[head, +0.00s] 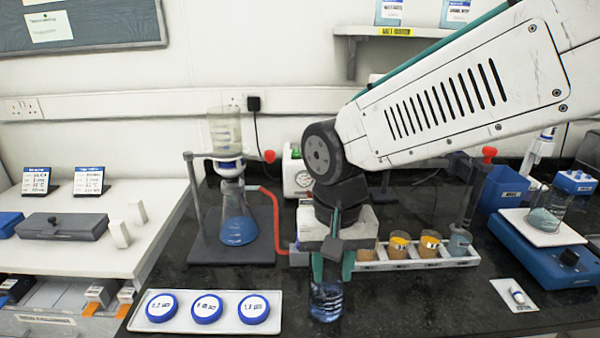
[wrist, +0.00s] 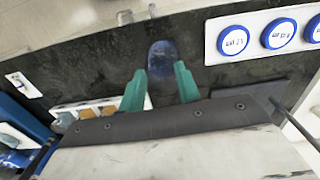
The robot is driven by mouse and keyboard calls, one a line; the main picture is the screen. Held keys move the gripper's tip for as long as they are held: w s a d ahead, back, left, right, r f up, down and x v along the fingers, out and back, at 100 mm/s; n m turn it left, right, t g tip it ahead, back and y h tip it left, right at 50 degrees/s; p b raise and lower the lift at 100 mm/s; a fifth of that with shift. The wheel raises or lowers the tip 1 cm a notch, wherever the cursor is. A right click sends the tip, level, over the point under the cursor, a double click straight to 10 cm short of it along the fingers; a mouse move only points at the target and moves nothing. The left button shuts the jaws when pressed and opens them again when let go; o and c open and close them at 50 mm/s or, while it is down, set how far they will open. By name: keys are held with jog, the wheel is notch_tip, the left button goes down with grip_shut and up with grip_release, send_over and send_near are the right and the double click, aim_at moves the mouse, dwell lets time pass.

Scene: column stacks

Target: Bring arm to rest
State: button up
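My gripper (head: 334,274) points down over the dark bench with its two teal fingers apart. Just below the fingertips a small clear vessel with blue liquid (head: 326,302) stands on the bench. In the wrist view the vessel (wrist: 162,58) shows just beyond and between the open fingers (wrist: 160,76). A gap seems to lie on each side of it, so the fingers do not appear to grip it. My arm reaches in from the upper right, bent down at the wrist.
A white tray with blue-lidded dishes (head: 160,326) lies at left front. A flask (head: 239,220) under a filter funnel stands behind it. A rack of jars (head: 455,262) stands behind my gripper. A blue scale (head: 545,250) with a beaker is at right. Bench at right front is mostly clear.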

jog(key=s+d+r, duration=0.2)
jog(key=s+d, duration=0.4)
jog(key=d, duration=0.3)
jog(key=s+d+r+t, duration=0.1)
jog(key=s+d+r, duration=0.2)
jog(key=d, duration=0.7)
jog(key=s, duration=0.2)
jog(key=shift+s+r, duration=0.25)
jog(key=shift+s, duration=0.15)
